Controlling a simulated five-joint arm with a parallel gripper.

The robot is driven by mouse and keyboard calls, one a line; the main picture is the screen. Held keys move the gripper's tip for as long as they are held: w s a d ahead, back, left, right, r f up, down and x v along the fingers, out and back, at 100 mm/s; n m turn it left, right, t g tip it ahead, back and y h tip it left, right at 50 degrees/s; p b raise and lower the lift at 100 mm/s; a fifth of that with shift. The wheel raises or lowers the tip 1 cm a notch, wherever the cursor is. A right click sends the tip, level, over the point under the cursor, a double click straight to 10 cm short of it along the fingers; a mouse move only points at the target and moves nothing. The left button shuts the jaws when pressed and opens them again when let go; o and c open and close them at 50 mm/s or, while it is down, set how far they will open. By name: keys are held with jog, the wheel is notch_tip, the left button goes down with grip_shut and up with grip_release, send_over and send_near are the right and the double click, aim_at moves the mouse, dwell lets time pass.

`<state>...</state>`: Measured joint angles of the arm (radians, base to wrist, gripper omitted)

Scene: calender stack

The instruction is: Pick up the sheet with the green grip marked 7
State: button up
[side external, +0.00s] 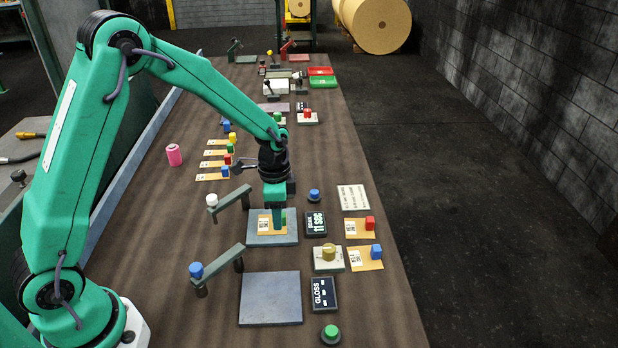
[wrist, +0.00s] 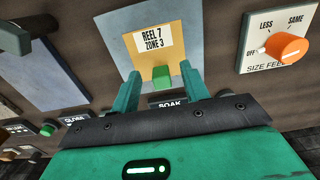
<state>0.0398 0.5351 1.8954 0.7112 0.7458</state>
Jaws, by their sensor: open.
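The sheet (wrist: 155,42) is yellow-orange with a white label reading "REEL 7 ZONE 3" and a green grip (wrist: 162,76) at its near edge. It lies on a blue-grey plate (wrist: 107,30). In the side view the sheet (side external: 264,225) is on the plate (side external: 262,241) beside the "SOAK 11 SEC" display (side external: 315,224), and my gripper hides part of it. My gripper (wrist: 161,86) is open, with one finger on each side of the green grip. In the side view my gripper (side external: 278,222) is low over the plate. I cannot tell whether the fingers touch the grip.
An empty plate (side external: 270,305) lies in front, beside the "GLOSS" display (side external: 323,293). A swing arm with a white knob (side external: 211,200) and one with a blue knob (side external: 196,270) stand left. Sheets with red (side external: 370,222) and blue grips (side external: 376,251) lie right. An orange dial (wrist: 287,48) is nearby.

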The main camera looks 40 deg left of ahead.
jog(key=shift+f, duration=0.25)
dwell(0.3)
grip_shut()
jog(key=shift+r, duration=0.1)
jog(key=shift+r, duration=0.75)
notch_tip(320, 180, up, 2)
jog(key=shift+r, duration=0.2)
jog(key=s+d+r, duration=0.6)
jog(key=d+r, duration=0.1)
jog(key=d, duration=0.2)
jog(key=shift+s+d, duration=0.2)
jog(key=shift+d, duration=0.15)
